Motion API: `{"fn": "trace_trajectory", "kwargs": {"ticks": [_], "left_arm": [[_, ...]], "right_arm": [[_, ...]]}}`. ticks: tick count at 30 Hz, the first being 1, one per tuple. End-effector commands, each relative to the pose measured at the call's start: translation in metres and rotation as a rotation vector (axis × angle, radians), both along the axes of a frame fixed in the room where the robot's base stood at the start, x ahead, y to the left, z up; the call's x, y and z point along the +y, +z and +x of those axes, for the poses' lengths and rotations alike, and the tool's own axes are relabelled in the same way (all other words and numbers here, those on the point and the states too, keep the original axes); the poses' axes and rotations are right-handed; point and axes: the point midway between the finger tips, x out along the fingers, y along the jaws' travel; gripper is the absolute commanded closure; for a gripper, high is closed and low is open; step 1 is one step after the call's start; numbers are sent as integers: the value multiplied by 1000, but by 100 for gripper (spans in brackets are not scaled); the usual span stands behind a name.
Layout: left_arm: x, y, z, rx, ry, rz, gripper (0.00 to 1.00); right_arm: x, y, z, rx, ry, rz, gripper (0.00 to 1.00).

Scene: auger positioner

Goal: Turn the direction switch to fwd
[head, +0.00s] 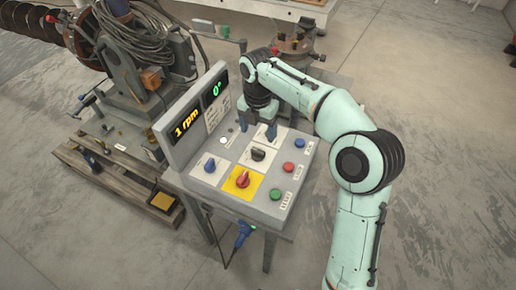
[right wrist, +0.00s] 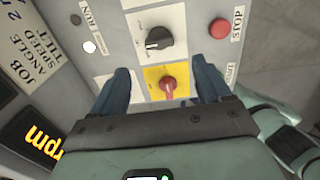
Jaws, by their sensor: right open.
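The control panel (head: 222,187) carries several rotary knobs: a black one (head: 258,154) on a white plate, a red one (head: 243,180) on a yellow plate and a blue one (head: 209,165). No legible label shows which is the direction switch. My right gripper (head: 257,132) is open and empty over the back part of the panel, pointing down. In the right wrist view its dark blue fingers (right wrist: 162,82) appear on either side of the red knob (right wrist: 168,86). The black knob (right wrist: 158,38) appears just beyond the fingertips, its bar lying roughly left-right. My left gripper is out of view.
The raised display (head: 200,112) reads 1 rpm and 0°. Red (head: 288,167), blue (head: 300,143) and green (head: 276,194) buttons line the panel's right edge. A machine with cables (head: 140,60) stands on a pallet at the left. Floor at the right is clear.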

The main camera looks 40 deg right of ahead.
Motion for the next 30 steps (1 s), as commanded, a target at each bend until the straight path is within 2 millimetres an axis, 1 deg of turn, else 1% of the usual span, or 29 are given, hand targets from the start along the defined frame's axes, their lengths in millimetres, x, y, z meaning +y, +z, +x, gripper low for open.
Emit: {"fn": "trace_trajectory", "kwargs": {"ticks": [1,3,9,12,18,26,29,30], "left_arm": [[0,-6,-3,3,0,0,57],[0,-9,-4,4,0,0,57],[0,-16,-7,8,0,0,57],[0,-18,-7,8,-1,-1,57],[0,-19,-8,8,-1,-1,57],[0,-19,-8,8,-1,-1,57],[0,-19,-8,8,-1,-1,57],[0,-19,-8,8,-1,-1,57]], "right_arm": [[0,-16,-1,6,0,0,23],[0,-31,-1,6,1,0,23],[0,-68,-1,3,0,1,23],[0,-80,-1,3,-1,1,23],[0,-92,0,0,0,0,23],[0,-92,0,-1,0,0,23],[0,-92,0,-1,0,0,52],[0,-92,0,-1,0,0,65]]}}
